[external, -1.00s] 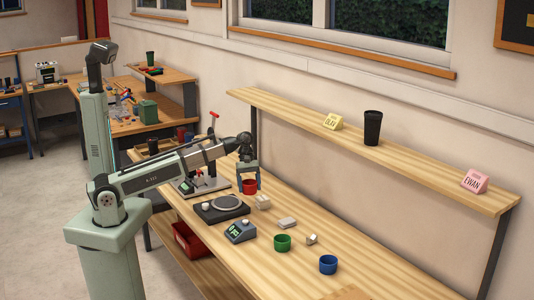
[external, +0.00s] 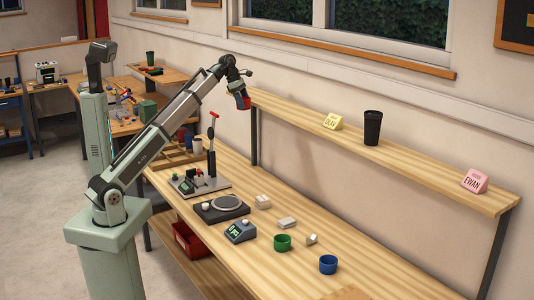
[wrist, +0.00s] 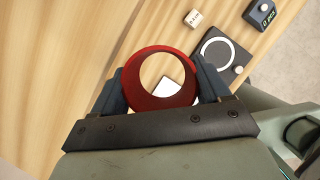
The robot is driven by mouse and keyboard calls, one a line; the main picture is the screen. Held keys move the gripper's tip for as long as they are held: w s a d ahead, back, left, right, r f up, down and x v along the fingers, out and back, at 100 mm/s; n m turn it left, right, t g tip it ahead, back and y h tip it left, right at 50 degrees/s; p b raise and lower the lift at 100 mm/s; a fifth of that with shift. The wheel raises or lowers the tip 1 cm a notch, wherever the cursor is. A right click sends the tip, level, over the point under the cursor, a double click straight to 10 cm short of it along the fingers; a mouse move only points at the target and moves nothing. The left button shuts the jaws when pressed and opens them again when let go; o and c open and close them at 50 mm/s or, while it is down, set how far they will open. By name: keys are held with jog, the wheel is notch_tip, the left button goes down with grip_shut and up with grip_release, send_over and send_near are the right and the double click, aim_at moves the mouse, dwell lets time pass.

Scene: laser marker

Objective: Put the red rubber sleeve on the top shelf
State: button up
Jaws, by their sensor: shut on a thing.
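My gripper (wrist: 160,95) is shut on the red rubber sleeve (wrist: 134,74), a short red ring with an open middle. In the external view the sleeve (external: 243,101) hangs in my gripper (external: 241,97), raised near the left end of the top shelf (external: 455,182). The shelf is a long pale wooden board on dark posts along the wall. In the wrist view both jaws hug the sleeve's sides, and the wooden bench shows below it.
On the shelf stand a yellow name block (external: 333,121), a black cup (external: 372,128) and a pink name block (external: 474,181). The bench holds a green ring (external: 282,243), a blue ring (external: 328,265), a digital box (external: 240,232) and a red-handled press (external: 212,150). The shelf's left part is clear.

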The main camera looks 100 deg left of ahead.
jog(key=w+a+r, duration=0.1)
jog(key=a+r, duration=0.5)
jog(key=a, duration=0.3)
jog(key=a+r, duration=0.6)
jog(key=a, duration=0.3)
jog(key=shift+n, duration=0.3)
jog(key=shift+w+f, duration=0.15)
jog(key=shift+f, duration=4.8)
jog(key=shift+f, duration=0.1)
jog(key=o, duration=1.1)
jog(key=v, duration=1.2)
